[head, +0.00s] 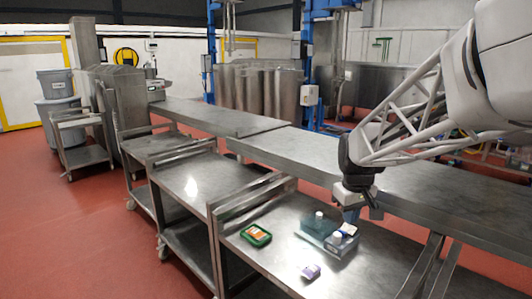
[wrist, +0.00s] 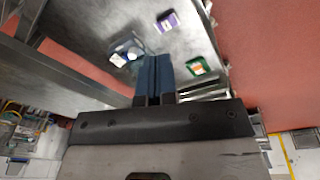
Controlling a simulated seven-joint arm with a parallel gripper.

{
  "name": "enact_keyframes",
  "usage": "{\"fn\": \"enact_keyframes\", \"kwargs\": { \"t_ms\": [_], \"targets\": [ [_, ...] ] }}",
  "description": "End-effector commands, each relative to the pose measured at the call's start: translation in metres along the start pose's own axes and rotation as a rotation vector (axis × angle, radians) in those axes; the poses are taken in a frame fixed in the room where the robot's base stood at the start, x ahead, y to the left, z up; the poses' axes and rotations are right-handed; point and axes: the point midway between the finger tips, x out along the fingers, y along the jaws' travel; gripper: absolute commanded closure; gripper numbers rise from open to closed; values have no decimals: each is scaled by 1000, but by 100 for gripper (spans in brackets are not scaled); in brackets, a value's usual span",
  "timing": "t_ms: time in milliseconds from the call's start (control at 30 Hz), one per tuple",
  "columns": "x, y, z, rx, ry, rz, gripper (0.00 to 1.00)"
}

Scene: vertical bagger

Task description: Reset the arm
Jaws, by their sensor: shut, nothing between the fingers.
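My gripper (head: 362,207) is in the head view at the right, above the near cart's steel top (head: 283,252). In the wrist view its two blue fingers (wrist: 154,62) are together with nothing between them. A clear bluish tray (head: 322,241) with white-capped items in it stands on the cart below the gripper. In the wrist view the tray (wrist: 126,46) is partly hidden by the fingers.
A green packet (head: 256,235) and a small purple box (head: 311,272) lie on the cart top beside the tray. A long steel table (head: 420,185) runs behind the cart, close to my arm. Another steel cart (head: 190,180) stands to the left. Red floor is open at the left.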

Motion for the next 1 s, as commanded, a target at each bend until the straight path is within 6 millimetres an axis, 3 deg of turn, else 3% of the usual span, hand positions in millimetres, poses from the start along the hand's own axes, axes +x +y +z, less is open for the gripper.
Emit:
{"fn": "enact_keyframes", "kwargs": {
  "t_ms": [433, 1000],
  "targets": [
    [-34, -55, 102, 147, 44, 13, 100],
    [-35, -115, 226, 328, 96, 17, 100]
  ]
}}
